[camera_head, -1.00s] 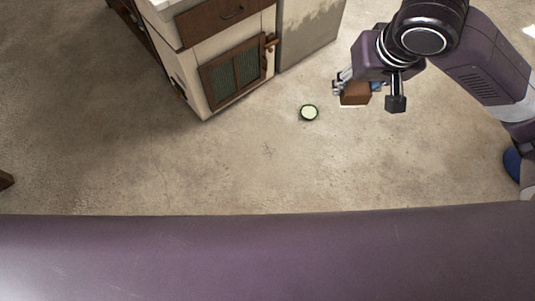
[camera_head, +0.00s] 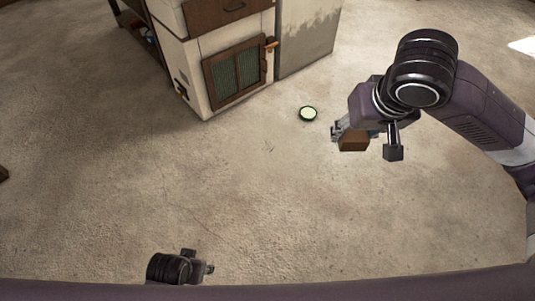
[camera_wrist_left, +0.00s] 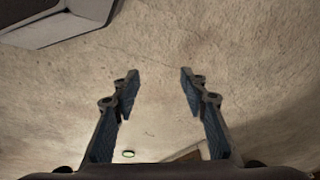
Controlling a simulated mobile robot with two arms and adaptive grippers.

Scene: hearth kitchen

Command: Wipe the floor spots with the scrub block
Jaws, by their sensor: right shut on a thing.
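My right gripper (camera_head: 340,134) is in the upper right of the head view, shut on a brown block (camera_head: 353,144), which looks like the scrub block. I cannot tell whether the block touches the floor. A small round pale-green disc with a dark rim (camera_head: 308,113) lies on the floor left of that gripper. A faint dark mark (camera_head: 269,148) shows on the floor below the disc; I cannot tell whether it is a spot to wipe. My left gripper (camera_head: 209,268) shows small at the bottom edge. In the left wrist view it (camera_wrist_left: 160,85) is open and empty.
A white cabinet with a brown mesh door (camera_head: 234,78) stands at the top, beside a grey block-like unit (camera_head: 308,38). A dark wooden piece (camera_head: 3,173) shows at the left edge. The floor (camera_head: 110,150) between is wide and clear.

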